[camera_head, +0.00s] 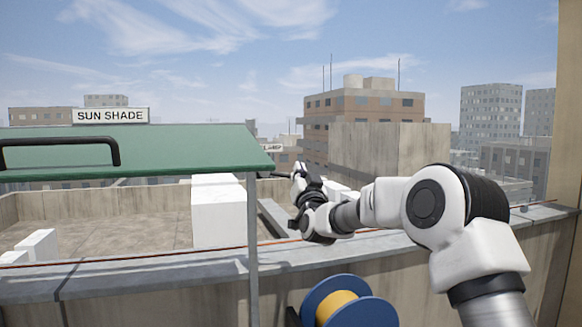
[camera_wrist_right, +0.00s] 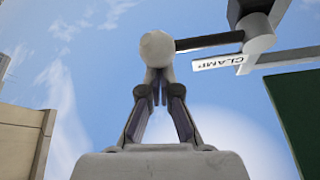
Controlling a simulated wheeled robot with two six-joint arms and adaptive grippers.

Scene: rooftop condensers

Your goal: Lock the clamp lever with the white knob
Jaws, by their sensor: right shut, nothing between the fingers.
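The white knob (camera_wrist_right: 157,48) is a pale ball at the end of the dark clamp lever (camera_wrist_right: 208,41) in the right wrist view. The lever runs right from the knob to the grey clamp body (camera_wrist_right: 256,32), beside a white CLAMP label (camera_wrist_right: 220,62). My right gripper (camera_wrist_right: 157,85) is shut and empty, its fingertips at the knob's lower edge in the picture; I cannot tell whether they touch. In the head view my right gripper (camera_head: 299,168) is beside the sun shade's right corner, and the knob is not clear there. My left gripper is out of view.
The green sun shade (camera_head: 190,150) with a dark handle (camera_head: 65,142) fills the left, on a thin grey post (camera_head: 252,240). A parapet ledge (camera_head: 120,275) with a red-brown line crosses below. A blue spool (camera_head: 345,302) stands at the bottom. White boxes (camera_head: 218,215) stand beyond the ledge.

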